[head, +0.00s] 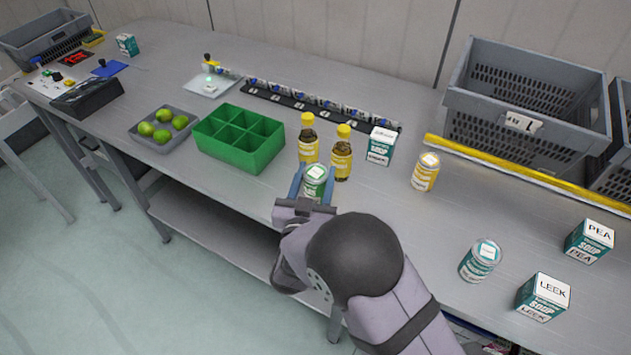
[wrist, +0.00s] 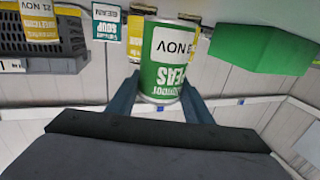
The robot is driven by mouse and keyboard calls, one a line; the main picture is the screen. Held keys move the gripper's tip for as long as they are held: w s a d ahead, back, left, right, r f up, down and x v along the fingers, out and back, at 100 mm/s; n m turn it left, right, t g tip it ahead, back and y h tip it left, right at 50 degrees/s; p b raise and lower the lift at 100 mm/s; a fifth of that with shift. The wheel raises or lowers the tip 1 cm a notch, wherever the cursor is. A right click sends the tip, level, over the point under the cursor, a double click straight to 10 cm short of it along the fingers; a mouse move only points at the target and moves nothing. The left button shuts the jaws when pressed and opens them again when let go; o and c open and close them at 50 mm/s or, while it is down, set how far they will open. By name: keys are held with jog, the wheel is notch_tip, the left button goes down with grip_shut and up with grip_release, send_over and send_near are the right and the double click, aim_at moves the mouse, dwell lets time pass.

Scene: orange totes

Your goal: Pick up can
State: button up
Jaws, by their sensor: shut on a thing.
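A green and white can (head: 315,181) is between the two fingers of my gripper (head: 314,190) near the front edge of the table. In the wrist view the can (wrist: 168,62) shows its green label upside down, with the blue-grey fingers (wrist: 160,98) pressed on both its sides. My gripper is shut on it. In the head view the fingers and my wrist cover part of its lower side. I cannot tell whether its base touches the table.
Two yellow-capped bottles (head: 308,142) (head: 342,155) stand close behind the can. A green divided box (head: 238,158) is to the left. A yellow can (head: 425,172), soup cartons (head: 381,146) and another can (head: 480,260) stand to the right. A grey crate (head: 465,100) is at the back right.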

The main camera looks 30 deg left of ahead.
notch_tip(320, 180, up, 7)
jog(key=shift+r+b, duration=0.2)
jog(key=shift+b, duration=0.25)
notch_tip(320, 180, up, 4)
jog(key=p, duration=0.3)
jog(key=shift+f, duration=0.25)
jog(key=shift+f, duration=0.1)
jog(key=shift+w+d, duration=0.1)
jog(key=shift+w, duration=0.05)
jog(key=w+d+m+t+h+b, duration=0.1)
jog(key=w+d+m+h+b, duration=0.35)
jog(key=w+d+h, duration=0.65)
jog(key=w+d+m+g+h+b, duration=0.2)
jog(key=w+d+m+h, duration=0.15)
jog(key=d, duration=0.95)
jog(key=w+d+m+g+h+b, duration=0.25)
jog(key=w+d+m, duration=0.2)
jog(key=d, duration=0.95)
notch_tip(320, 180, down, 10)
jog(key=p, duration=0.2)
jog(key=shift+w+a+f+n, duration=0.15)
jog(key=shift+w+n, duration=0.2)
